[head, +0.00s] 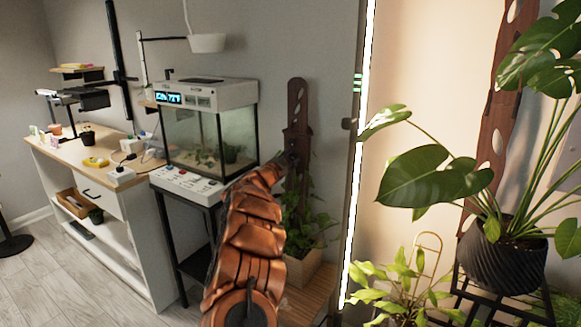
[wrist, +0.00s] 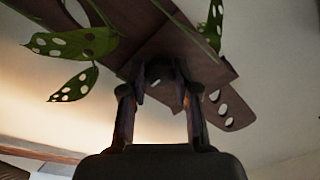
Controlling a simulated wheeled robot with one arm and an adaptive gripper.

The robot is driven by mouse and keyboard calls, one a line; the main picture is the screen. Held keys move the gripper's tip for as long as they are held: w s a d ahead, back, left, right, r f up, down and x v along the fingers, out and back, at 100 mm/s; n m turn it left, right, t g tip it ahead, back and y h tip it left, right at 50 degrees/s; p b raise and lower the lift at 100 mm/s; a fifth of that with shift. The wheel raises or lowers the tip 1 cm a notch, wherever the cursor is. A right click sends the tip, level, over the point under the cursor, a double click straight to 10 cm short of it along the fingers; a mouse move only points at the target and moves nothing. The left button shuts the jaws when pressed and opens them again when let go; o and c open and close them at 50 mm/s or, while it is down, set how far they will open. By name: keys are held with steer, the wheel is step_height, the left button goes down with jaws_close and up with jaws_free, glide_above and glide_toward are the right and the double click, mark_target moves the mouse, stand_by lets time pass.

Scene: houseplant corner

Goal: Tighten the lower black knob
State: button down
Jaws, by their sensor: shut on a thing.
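My gripper (wrist: 160,90) reaches up to a brown wooden plank (wrist: 185,50) with oval holes in the wrist view. Its two fingers are closed around a small dark piece (wrist: 161,72), which looks like the black knob against the plank; shadow and the fingertips hide most of it. In the head view the plank (head: 298,98) stands upright behind a planter, and my gripper (head: 289,157) is at its middle height. The knob cannot be made out there. How tight it is cannot be told.
A lit vertical light bar (head: 362,150) stands just right of the plank. A glass terrarium (head: 210,140) on a black stand is to the left. Leaves (head: 305,220) crowd below the gripper, and holed leaves (wrist: 70,43) hang beside it. A large potted plant (head: 500,255) is at right.

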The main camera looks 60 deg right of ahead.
steer(key=m+g+b, duration=0.1)
steer(key=m+b, duration=0.2)
steer(key=m, duration=0.4)
steer(key=shift+f+b, duration=0.15)
steer(key=shift+b, duration=0.25)
steer(key=m+b, duration=0.2)
steer(key=m, duration=0.4)
steer(key=shift+g, duration=0.3)
steer(key=shift+y, duration=0.3)
steer(key=c, duration=0.9)
jaws_free()
steer(key=shift+o, duration=0.2)
steer(key=shift+a, duration=0.15)
